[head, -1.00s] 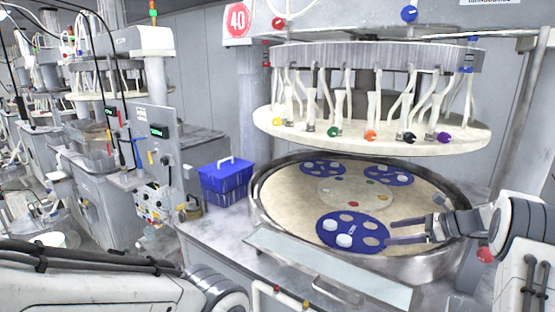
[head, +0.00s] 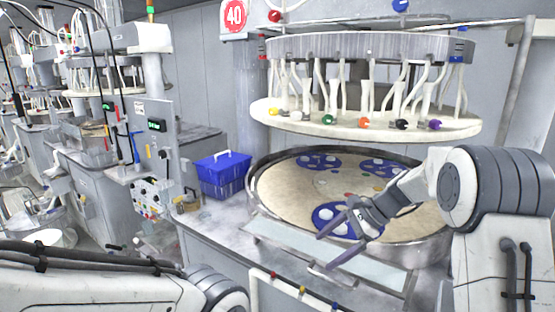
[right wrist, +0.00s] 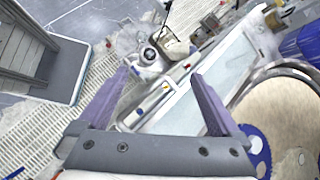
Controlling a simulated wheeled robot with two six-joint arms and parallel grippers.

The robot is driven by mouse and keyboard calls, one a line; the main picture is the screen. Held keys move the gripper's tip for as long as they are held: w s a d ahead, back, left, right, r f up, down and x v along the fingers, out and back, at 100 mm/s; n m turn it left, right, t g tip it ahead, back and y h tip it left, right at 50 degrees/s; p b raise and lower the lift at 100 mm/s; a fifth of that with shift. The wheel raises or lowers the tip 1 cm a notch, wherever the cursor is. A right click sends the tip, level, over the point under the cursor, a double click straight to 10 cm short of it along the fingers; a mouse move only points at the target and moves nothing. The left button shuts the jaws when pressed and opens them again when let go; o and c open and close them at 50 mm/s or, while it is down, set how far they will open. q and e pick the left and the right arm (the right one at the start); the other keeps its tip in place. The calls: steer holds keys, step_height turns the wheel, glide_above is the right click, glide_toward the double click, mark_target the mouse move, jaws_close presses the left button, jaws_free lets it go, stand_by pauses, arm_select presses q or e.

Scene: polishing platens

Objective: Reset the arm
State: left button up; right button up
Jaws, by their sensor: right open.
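My right gripper (head: 326,247) is open and empty in the head view. Its two fingers reach left and down over the front rim of the round polishing platen (head: 285,195). In the right wrist view the open jaws (right wrist: 165,85) have nothing between them; the front tray and the floor show beyond. My left arm (head: 90,285) crosses the lower left of the head view, and its gripper is out of the picture. A blue carrier disc (head: 322,215) with white pieces lies on the platen, partly hidden by my right gripper.
More blue carriers (head: 318,162) lie at the platen's back. The upper polishing head (head: 370,122) hangs above. A blue basket (head: 222,178) stands left of the platen. A pale tray (head: 300,252) runs along the front. A grey step stand (right wrist: 30,50) is on the floor.

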steer(key=s+a+f+n+g+h+b, duration=0.2)
steer(key=s+a+n, duration=0.55)
steer(key=s, duration=0.35)
steer(key=s+f+n+h+b, duration=0.2)
steer(key=s+n, duration=0.5)
steer(key=s, duration=0.4)
steer(key=s+f+n+t+h+b, duration=0.1)
steer(key=s+f+n+h+b, duration=0.1)
steer(key=s+f+n, duration=0.3)
steer(key=s+n+h, duration=0.1)
steer(key=s+n, duration=0.2)
steer(key=s, duration=0.3)
steer(key=shift+a, duration=0.3)
steer(key=shift+s, duration=0.1)
